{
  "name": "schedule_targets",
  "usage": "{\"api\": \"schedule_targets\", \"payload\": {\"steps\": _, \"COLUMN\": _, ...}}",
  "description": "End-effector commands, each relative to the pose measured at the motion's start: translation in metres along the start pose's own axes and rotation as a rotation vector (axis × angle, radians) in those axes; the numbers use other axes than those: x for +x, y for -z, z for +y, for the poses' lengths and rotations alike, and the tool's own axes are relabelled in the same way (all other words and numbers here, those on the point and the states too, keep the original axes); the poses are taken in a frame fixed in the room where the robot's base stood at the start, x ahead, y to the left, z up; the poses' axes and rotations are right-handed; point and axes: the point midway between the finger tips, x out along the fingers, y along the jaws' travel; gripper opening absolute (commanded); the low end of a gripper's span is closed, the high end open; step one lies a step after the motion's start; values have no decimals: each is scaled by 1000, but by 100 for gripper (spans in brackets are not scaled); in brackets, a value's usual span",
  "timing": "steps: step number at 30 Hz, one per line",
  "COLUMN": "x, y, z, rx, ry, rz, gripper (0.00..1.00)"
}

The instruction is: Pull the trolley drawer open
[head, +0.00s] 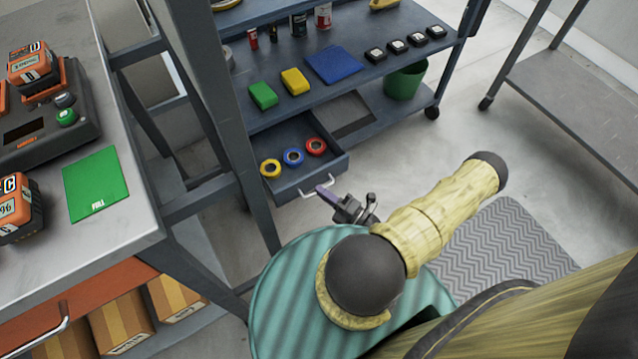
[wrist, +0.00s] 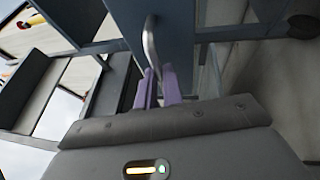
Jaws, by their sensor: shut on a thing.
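The trolley (head: 349,98) is a blue-grey shelved cart. Its drawer (head: 303,170) is out from the body, with yellow, blue and red tape rolls inside. The drawer has a pale curved handle (head: 306,191) on its front. My gripper (head: 326,190) is at the drawer front with its purple fingers at the handle. In the wrist view the purple fingers (wrist: 159,88) are closed around the lower end of the metal handle (wrist: 151,45), against the blue drawer front (wrist: 180,40). The exact contact is small in the head view.
A workbench (head: 130,190) with a charger, batteries and a green mat (head: 95,185) stands at left, its leg close to the drawer. A green bin (head: 405,80) sits on the trolley's lower right. A grey table (head: 585,90) is at right. Floor right of the drawer is clear.

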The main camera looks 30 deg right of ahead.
Motion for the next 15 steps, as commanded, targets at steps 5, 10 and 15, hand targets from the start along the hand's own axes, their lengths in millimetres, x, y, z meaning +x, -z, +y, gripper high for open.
{"api": "schedule_targets", "payload": {"steps": 5, "x": -1, "y": 0, "z": 0, "rx": -1, "ry": 1, "rz": 0, "gripper": 0}}
{"api": "schedule_targets", "payload": {"steps": 10, "x": -1, "y": 0, "z": 0, "rx": -1, "ry": 1, "rz": 0, "gripper": 13}}
{"api": "schedule_targets", "payload": {"steps": 15, "x": -1, "y": 0, "z": 0, "rx": -1, "ry": 1, "rz": 0, "gripper": 31}}
